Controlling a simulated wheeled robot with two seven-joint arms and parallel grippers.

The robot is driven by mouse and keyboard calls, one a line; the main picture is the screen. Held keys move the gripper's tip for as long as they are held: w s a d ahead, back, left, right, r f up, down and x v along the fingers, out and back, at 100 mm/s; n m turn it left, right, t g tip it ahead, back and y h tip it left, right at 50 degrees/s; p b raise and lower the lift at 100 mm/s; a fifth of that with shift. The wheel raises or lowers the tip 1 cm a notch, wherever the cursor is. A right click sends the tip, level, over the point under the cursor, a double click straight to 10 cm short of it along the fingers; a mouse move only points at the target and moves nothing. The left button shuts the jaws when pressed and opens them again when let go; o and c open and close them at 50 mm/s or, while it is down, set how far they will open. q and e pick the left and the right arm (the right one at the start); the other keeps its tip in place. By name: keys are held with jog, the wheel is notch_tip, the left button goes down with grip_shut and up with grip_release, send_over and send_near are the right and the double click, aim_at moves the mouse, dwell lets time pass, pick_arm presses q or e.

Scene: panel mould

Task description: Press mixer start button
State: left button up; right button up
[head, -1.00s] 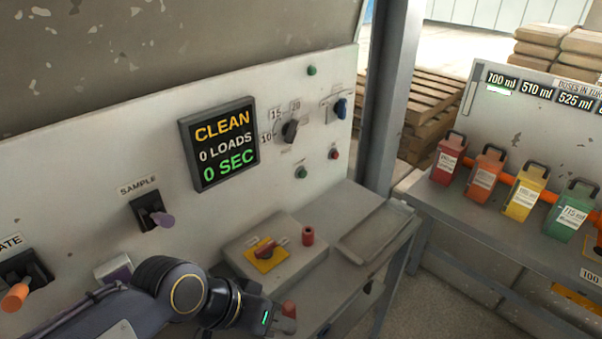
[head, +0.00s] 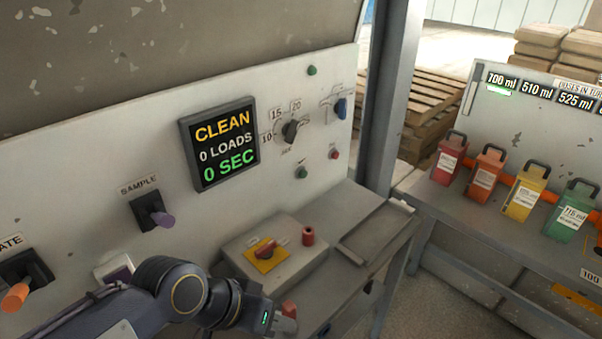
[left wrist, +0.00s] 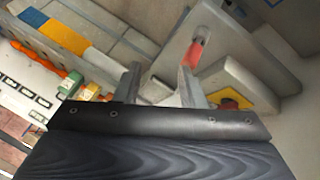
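On the mixer's panel there is a green button (head: 302,172) below the dial, a red button (head: 334,154) to its right, and another green button (head: 312,70) near the top edge. The labels by the lower buttons are too small to read, so I cannot tell which is the start button. The display (head: 219,143) reads CLEAN, 0 LOADS, 0 SEC. My left gripper is low in front of the panel, apart from these buttons; its fingers (left wrist: 159,82) are spread with nothing between them in the left wrist view. My right gripper is not in view.
A box with a red knob on a yellow plate (head: 266,256) and a red cylinder (head: 308,236) stands near my left gripper. A steel post (head: 396,95) stands right of the panel.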

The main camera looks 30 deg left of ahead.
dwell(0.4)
pick_arm(q)
grip_shut()
dwell(1.5)
